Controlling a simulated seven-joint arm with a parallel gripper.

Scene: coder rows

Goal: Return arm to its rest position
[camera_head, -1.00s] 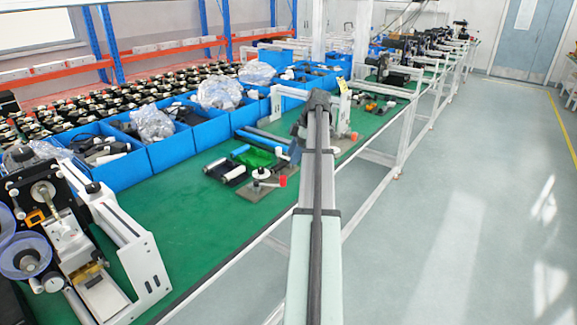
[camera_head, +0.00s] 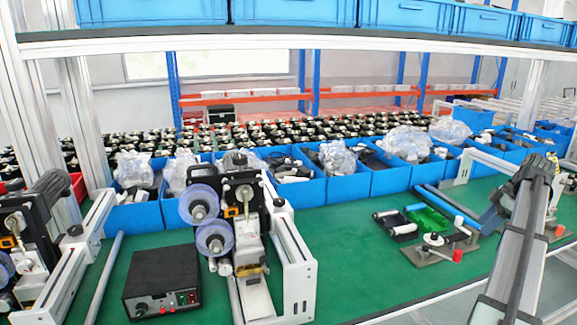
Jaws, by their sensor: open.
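My arm (camera_head: 515,250) reaches up from the lower right edge of the head view, over the right part of the green bench (camera_head: 350,260). Its far end is a dark joint near a white bench frame. No gripper fingers show there, so I cannot see my gripper or anything in it. The arm's lower part is cut off by the bottom edge of the picture.
A coder machine with purple discs (camera_head: 212,240) stands left of centre, beside a black control box (camera_head: 162,283). Blue bins (camera_head: 340,190) line the back of the bench. A black-and-green tray (camera_head: 428,220) and a small fixture (camera_head: 440,250) lie near my arm. Mid-bench is clear.

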